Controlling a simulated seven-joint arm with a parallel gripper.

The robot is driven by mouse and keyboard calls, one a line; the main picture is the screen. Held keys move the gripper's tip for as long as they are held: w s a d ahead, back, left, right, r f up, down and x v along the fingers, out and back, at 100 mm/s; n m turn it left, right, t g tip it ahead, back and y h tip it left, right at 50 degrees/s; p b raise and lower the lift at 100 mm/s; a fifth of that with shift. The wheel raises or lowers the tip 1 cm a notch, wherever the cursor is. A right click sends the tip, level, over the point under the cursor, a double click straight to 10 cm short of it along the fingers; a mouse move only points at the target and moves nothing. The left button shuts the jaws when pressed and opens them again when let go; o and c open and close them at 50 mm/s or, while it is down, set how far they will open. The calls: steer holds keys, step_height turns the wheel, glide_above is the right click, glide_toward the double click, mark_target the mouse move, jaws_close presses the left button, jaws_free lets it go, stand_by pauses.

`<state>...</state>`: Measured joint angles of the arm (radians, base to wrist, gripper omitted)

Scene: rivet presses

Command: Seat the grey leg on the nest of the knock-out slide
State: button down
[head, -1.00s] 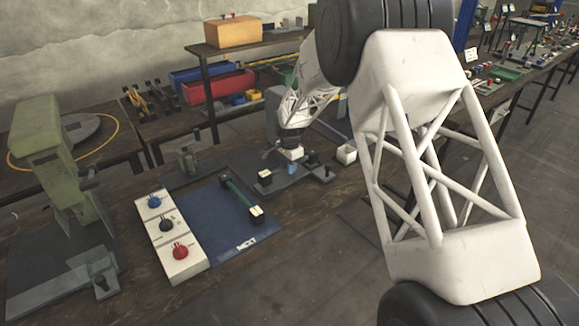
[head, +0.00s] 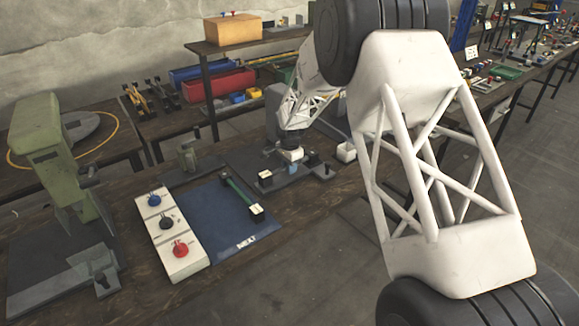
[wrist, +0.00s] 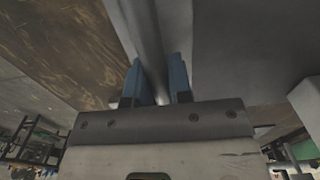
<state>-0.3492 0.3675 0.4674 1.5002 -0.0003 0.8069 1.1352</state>
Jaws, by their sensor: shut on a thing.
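My gripper (head: 292,167) is small in the head view, low over a dark base plate with several small blocks. In the wrist view its two blue fingers (wrist: 156,82) are shut on a grey round bar, the grey leg (wrist: 148,40), which runs up out of the picture between them. The leg's far end is out of view there, and I cannot make the leg out in the head view. The dark fixture plate (head: 270,187) under the gripper may be the knock-out slide. Its nest cannot be told apart, nor can contact between leg and nest.
A blue mat (head: 215,225) holds a green bar (head: 238,192) with dark end blocks. Beside it is a white strip (head: 183,262) with blue, black and red knobs. A green press (head: 45,140) stands at the left. A small white cup (head: 346,152) stands right of the gripper.

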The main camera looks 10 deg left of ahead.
stand_by(0.4)
steer(key=c, duration=1)
jaws_free()
steer(key=shift+o, duration=0.2)
steer(key=shift+r, duration=3.85)
